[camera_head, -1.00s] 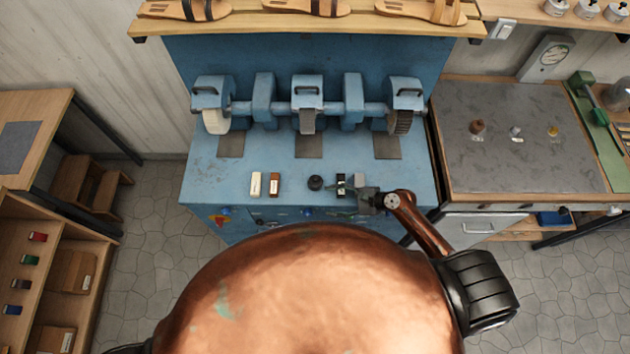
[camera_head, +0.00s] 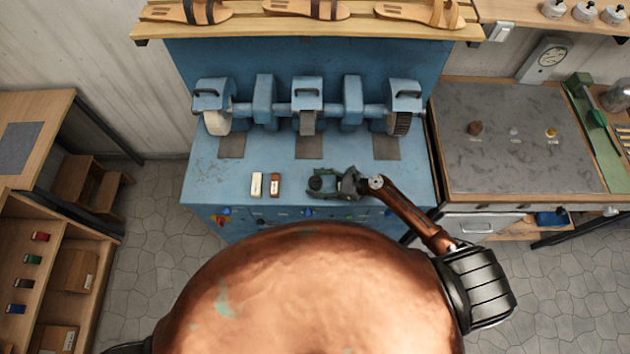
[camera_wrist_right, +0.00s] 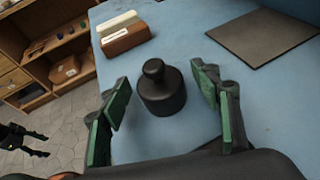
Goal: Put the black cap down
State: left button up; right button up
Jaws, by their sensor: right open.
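The black cap (camera_head: 315,183), a short dark cylinder with a round knob on top, stands upright on the blue bench top (camera_head: 225,180) near its front edge. It also shows in the right wrist view (camera_wrist_right: 163,92). My right gripper (camera_head: 332,186) is open around the cap, with one green-padded finger on each side (camera_wrist_right: 165,98). In the wrist view a gap shows between the cap and each pad. A dark jointed part at the left of the wrist view looks like my left gripper (camera_wrist_right: 28,138); its jaws are too small to judge.
A cream block (camera_head: 256,185) and a brown block (camera_head: 275,185) stand left of the cap. Grinding wheels (camera_head: 306,120) line the back of the bench, with dark pads (camera_head: 308,147) before them. A grey-topped table (camera_head: 510,160) stands at the right.

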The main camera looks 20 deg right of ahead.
jog(key=shift+w+a+f, duration=0.15)
jog(key=shift+w+a, duration=0.05)
jog(key=shift+c, duration=0.4)
jog(key=c, duration=1.1)
